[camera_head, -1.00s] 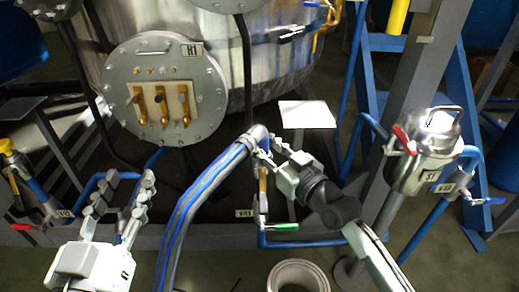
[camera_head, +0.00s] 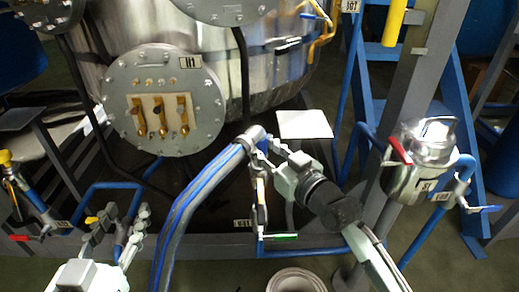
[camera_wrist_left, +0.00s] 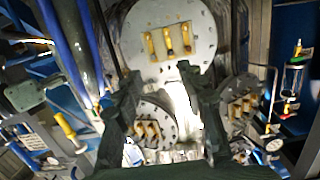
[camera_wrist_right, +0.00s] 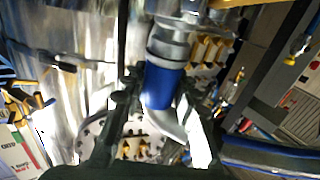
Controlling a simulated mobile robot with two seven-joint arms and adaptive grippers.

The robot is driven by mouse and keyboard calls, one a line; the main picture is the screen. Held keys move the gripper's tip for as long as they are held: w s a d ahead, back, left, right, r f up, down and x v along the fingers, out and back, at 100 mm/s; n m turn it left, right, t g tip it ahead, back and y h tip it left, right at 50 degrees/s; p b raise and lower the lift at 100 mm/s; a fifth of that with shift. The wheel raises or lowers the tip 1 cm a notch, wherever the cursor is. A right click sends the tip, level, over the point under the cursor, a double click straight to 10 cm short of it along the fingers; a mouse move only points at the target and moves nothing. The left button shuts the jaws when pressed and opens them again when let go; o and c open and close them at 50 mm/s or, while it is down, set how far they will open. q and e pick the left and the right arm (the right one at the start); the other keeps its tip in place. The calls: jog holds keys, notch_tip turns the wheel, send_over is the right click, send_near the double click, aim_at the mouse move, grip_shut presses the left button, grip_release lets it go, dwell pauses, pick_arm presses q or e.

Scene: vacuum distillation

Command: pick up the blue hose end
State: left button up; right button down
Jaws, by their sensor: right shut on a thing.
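The blue hose (camera_head: 190,205), with grey stripes, rises from the bottom edge in the head view and bends right to a metal end (camera_head: 252,134). My right gripper (camera_head: 262,146) is shut on the hose end. In the right wrist view the blue hose end (camera_wrist_right: 163,85) sits between the fingers, with a grey metal collar above it. My left gripper (camera_head: 118,222) is open and empty at the lower left, left of the hose and apart from it. The hose also crosses the upper left of the left wrist view (camera_wrist_left: 75,45).
A steel vessel (camera_head: 290,75) with a round flange marked H1 (camera_head: 205,90) stands behind. A pipe with a green-handled valve (camera_head: 280,237) lies below my right gripper. A steel canister (camera_head: 425,160) with a red lever is at right. A white ring (camera_head: 297,280) is at the bottom.

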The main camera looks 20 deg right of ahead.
aim_at(260, 123)
notch_tip(260, 123, up, 7)
jog(key=shift+f+p, duration=0.1)
jog(key=shift+p, duration=0.75)
pick_arm(q)
jog(key=s+a+f+g+y, duration=0.2)
jog(key=a+f+g, duration=0.3)
jog(key=f, duration=0.4)
jog(key=shift+s+a+n+y, duration=0.3)
jog(key=shift+s+a+y, duration=0.1)
jog(key=shift+a+y, duration=0.15)
pick_arm(e)
jog(key=shift+r, duration=0.35)
jog(key=shift+p, duration=0.45)
pick_arm(q)
jog(key=shift+r, duration=0.4)
jog(key=shift+a+f, duration=0.1)
jog(key=shift+f, duration=0.05)
